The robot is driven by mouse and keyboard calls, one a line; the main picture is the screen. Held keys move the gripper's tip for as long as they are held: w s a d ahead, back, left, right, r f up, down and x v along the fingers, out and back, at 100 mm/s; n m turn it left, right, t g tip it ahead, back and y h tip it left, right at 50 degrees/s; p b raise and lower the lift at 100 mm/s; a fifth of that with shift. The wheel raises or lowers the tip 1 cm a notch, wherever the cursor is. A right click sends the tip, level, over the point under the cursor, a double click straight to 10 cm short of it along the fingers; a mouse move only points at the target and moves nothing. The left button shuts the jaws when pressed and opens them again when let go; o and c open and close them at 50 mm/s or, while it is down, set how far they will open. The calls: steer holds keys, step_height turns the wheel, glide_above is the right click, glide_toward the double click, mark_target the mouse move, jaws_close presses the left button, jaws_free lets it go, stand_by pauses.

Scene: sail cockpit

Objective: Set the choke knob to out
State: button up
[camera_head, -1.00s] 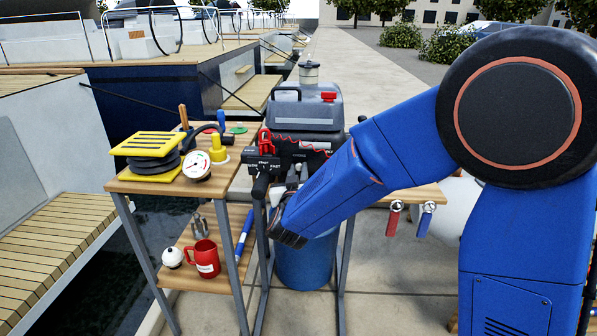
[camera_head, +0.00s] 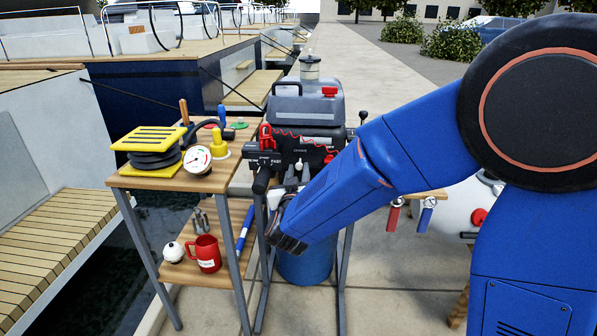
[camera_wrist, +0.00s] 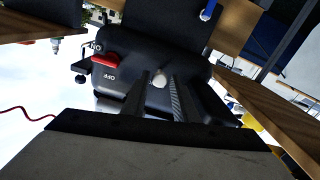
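The black engine control panel (camera_head: 290,152) stands in front of the grey outboard engine in the head view. A choke label can be made out on it, above a small pale knob (camera_head: 298,166). In the wrist view a small round white knob (camera_wrist: 158,79) stands out from the black panel, between the tips of my gripper (camera_wrist: 161,84). The two dark fingers are apart, one on each side of it. I cannot tell whether they touch it. My forearm hides part of the panel's lower right in the head view.
A red lever (camera_wrist: 105,62) beside an OFF mark is close by on the panel. A wooden stand (camera_head: 232,150) with a gauge and a yellow-black pump is at the left. Red and blue tags (camera_head: 394,213) hang at the right.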

steer(key=s, duration=1.7)
steer(key=shift+a, duration=0.3)
steer(key=w+d+r+n+g+y, duration=0.1)
steer(key=w+d+r+g+y, duration=0.15)
steer(key=d+g+y, duration=0.5)
steer(key=s+d+f+m+g+h, duration=0.1)
steer(key=s+d+f+g+h, duration=0.1)
steer(key=s+d, duration=0.9)
steer(key=s+d+f+m+g+h, duration=0.1)
steer(key=s+d+f+g+h, duration=0.2)
steer(key=s+d, duration=0.8)
steer(key=d+h, duration=0.2)
steer(key=d, duration=0.2)
steer(key=shift+f+m+g, duration=0.2)
steer(key=shift+m+g, duration=0.15)
steer(key=shift+m, duration=0.05)
steer(key=shift+s, duration=0.1)
stand_by(0.3)
